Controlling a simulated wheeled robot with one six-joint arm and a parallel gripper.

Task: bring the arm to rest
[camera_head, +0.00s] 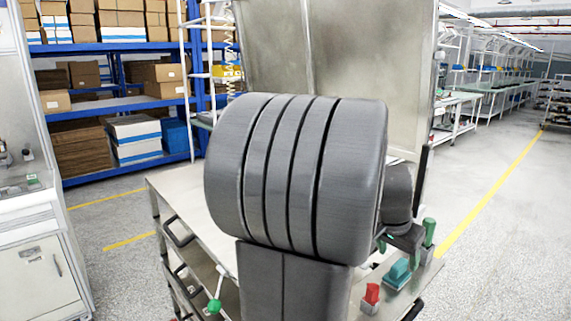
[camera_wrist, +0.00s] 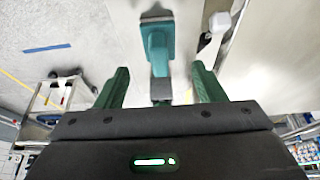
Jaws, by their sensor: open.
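My arm rises in the middle of the head view and hides much of the metal workbench (camera_head: 185,190). My gripper (camera_head: 406,240) is low over the bench's right end; its green fingers also show in the wrist view (camera_wrist: 161,85). The fingers stand wide apart with nothing gripped. A teal switch-like device (camera_head: 398,275) sits on the bench just below the gripper. In the wrist view the teal device (camera_wrist: 158,45) appears between and beyond the fingers, with a visible gap on each side.
A red device (camera_head: 371,297) stands left of the teal one. A green knob (camera_head: 214,306) is at the bench's left front. Blue shelving with boxes (camera_head: 125,104) stands behind left, a white cabinet (camera_head: 40,230) at far left. The floor at right (camera_head: 510,230) is clear.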

